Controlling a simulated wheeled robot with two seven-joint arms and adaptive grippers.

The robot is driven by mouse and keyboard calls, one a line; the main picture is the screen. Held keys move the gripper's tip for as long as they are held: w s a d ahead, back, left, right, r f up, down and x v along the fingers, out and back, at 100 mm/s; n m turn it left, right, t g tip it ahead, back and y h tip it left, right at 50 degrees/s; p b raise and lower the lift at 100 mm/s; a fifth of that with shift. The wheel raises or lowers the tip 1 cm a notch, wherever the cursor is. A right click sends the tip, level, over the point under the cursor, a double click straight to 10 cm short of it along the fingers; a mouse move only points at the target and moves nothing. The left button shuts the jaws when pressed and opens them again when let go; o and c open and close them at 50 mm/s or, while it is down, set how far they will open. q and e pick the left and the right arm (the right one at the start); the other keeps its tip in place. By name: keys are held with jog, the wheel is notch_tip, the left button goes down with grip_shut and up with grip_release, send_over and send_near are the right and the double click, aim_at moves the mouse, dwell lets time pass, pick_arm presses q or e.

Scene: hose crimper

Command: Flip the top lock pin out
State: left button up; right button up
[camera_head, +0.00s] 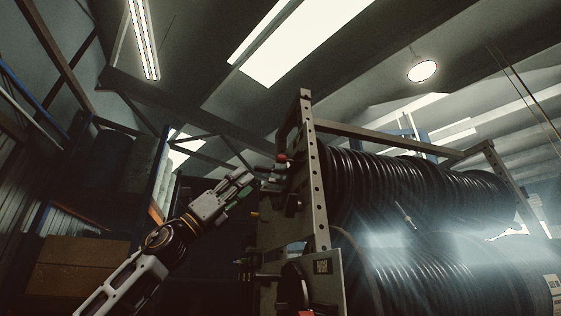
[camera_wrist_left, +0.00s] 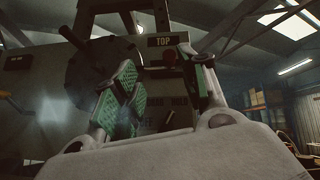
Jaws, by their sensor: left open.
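In the head view a red knob (camera_head: 282,158) sits on the left side of the metal rack post. My left gripper (camera_wrist_left: 160,75) is open, with green pads on its fingers. In the head view my left gripper (camera_head: 252,183) is close to the rack's left side. The pin's shaft is hidden. My right gripper is not in view.
The upright perforated rack post (camera_head: 314,180) carries large coils of black hose (camera_head: 420,190) to the right. Other knobs and fittings (camera_head: 250,264) stick out lower on its left side. A dark round disc with a handle (camera_wrist_left: 98,72) is left of the label. Shelving with boxes (camera_head: 80,258) stands left.

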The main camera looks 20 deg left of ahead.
aim_at(281, 162)
pick_arm(q)
jog(key=m+g, duration=0.1)
jog(key=d+f+m+g, duration=0.1)
jog(key=m, duration=0.1)
jog(key=shift+s+d+m+h, duration=0.1)
jog(key=shift+d+m+h, duration=0.1)
jog(key=shift+m+h, duration=0.1)
jog(key=shift+s+r, duration=0.1)
jog(key=shift+d, duration=0.1)
jog(key=shift+p+x, duration=3.05)
jog(key=shift+x, duration=3.85)
grip_shut()
